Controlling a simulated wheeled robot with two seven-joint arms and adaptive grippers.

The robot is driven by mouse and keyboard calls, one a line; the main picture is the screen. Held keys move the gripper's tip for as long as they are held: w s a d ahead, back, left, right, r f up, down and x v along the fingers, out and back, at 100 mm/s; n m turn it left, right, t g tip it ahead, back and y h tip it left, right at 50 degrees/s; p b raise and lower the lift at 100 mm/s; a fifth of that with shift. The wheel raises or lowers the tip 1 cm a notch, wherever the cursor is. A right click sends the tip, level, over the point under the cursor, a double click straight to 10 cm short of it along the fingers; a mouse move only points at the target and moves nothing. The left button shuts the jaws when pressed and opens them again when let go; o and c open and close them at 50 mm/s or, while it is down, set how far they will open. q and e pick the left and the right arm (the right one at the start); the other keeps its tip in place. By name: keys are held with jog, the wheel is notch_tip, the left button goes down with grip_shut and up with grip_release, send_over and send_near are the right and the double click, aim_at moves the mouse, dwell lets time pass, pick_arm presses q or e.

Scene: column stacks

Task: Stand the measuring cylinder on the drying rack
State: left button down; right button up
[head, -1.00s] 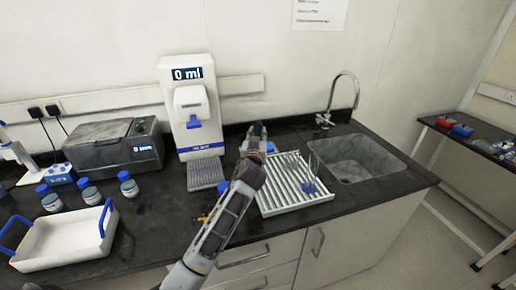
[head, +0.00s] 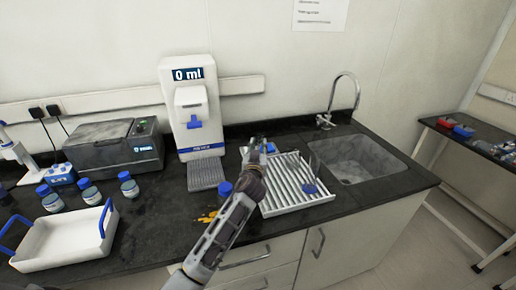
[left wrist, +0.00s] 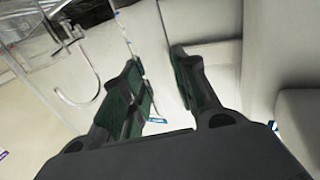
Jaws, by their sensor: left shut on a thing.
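My left gripper (head: 258,146) is over the back left corner of the white slatted drying rack (head: 297,207). It is shut on the measuring cylinder, which is mostly hidden by the fingers; a blue part (head: 270,148) shows just right of them. In the left wrist view the two dark fingers (left wrist: 168,95) have clear, faint-edged glass between them. Another clear vessel with a blue base (head: 310,188) stands at the right side of the rack. Whether the held cylinder touches the rack cannot be told. My right gripper is not in view.
A white dispenser (head: 187,105) reading 0 ml stands left of the rack. A blue-capped bottle (head: 225,189) and an orange spill (head: 207,217) are beside my arm. The sink (head: 355,165) and tap (head: 345,82) are to the right. A white tray (head: 60,262) is at far left.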

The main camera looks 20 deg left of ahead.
pick_arm(q)
jog(key=c, duration=1.1)
grip_release()
jog(key=shift+s, duration=0.1)
jog(key=shift+s+d, duration=0.25)
jog(key=shift+s, duration=0.75)
jog(key=shift+s+d+b, duration=0.25)
jog(key=shift+s+b, duration=0.1)
jog(key=shift+s, duration=0.9)
jog(key=s+d+b, duration=0.1)
jog(key=s, duration=0.6)
jog(key=shift+d, duration=0.2)
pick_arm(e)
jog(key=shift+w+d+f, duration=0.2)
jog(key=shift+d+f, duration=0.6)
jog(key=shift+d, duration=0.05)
